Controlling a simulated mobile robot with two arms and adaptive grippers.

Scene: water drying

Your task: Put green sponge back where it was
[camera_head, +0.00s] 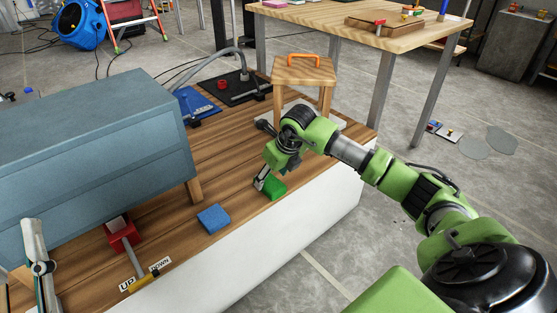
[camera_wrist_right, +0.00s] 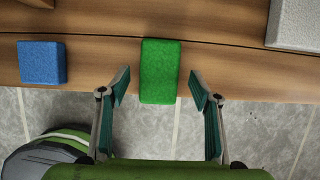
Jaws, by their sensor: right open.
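The green sponge (camera_head: 275,188) lies on the wooden platform near its front edge in the head view. In the right wrist view the green sponge (camera_wrist_right: 160,68) is upright in the picture, its lower end between the fingertips. My right gripper (camera_head: 262,181) is at the sponge in the head view. In the wrist view the right gripper (camera_wrist_right: 158,88) is open, with a visible gap on each side of the sponge. What looks like part of my left gripper (camera_head: 39,268) shows at the lower left edge; its jaws cannot be made out.
A blue sponge (camera_head: 214,218) lies left of the green one on the wooden platform (camera_head: 180,204). A blue-grey cabinet (camera_head: 95,160) stands behind it. A red-based lever (camera_head: 124,233) marked UP and DOWN is at lower left. A wooden stool (camera_head: 303,71) stands at the back.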

